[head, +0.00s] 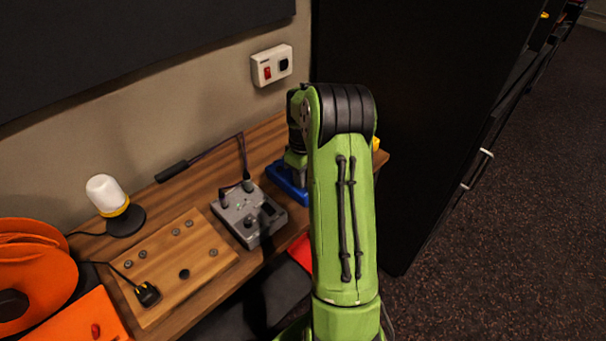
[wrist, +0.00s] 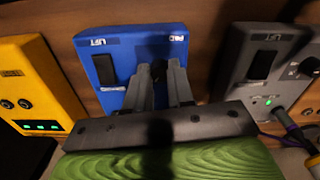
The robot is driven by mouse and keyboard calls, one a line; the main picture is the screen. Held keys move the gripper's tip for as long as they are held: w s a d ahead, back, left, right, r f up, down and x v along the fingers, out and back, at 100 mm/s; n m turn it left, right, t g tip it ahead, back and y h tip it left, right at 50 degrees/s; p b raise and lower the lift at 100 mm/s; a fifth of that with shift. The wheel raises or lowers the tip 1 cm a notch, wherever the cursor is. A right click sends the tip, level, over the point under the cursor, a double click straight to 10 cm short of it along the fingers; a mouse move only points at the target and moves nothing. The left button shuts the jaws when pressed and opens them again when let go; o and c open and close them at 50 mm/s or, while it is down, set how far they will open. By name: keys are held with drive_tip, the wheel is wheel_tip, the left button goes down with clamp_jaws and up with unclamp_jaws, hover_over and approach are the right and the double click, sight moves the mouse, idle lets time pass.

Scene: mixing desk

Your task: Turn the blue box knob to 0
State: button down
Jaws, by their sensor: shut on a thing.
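The blue box (wrist: 110,68) lies on the wooden desk in the middle of the wrist view, with white labels and a black rocker switch (wrist: 104,69) on its face. In the head view only part of the blue box (head: 283,183) shows behind my green arm. My gripper (wrist: 158,72) is over the right part of the blue box, its two grey fingers shut on the dark knob (wrist: 158,66). The fingers hide most of the knob, so its pointer and setting cannot be read.
A grey box (wrist: 262,75) with a lit green light and a plugged cable stands right of the blue box in the wrist view; it also shows in the head view (head: 248,213). A yellow box (wrist: 36,80) stands to the left. A lamp (head: 113,200) and wooden board (head: 180,265) lie farther along the desk.

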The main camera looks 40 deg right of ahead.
drive_tip(key=n+p, duration=0.1)
drive_tip(key=n, duration=0.2)
drive_tip(key=shift+r, duration=0.1)
drive_tip(key=shift+n, duration=2.1)
drive_tip(key=c, duration=1)
unclamp_jaws()
wheel_tip(320, 180, up, 16)
drive_tip(key=p, duration=0.3)
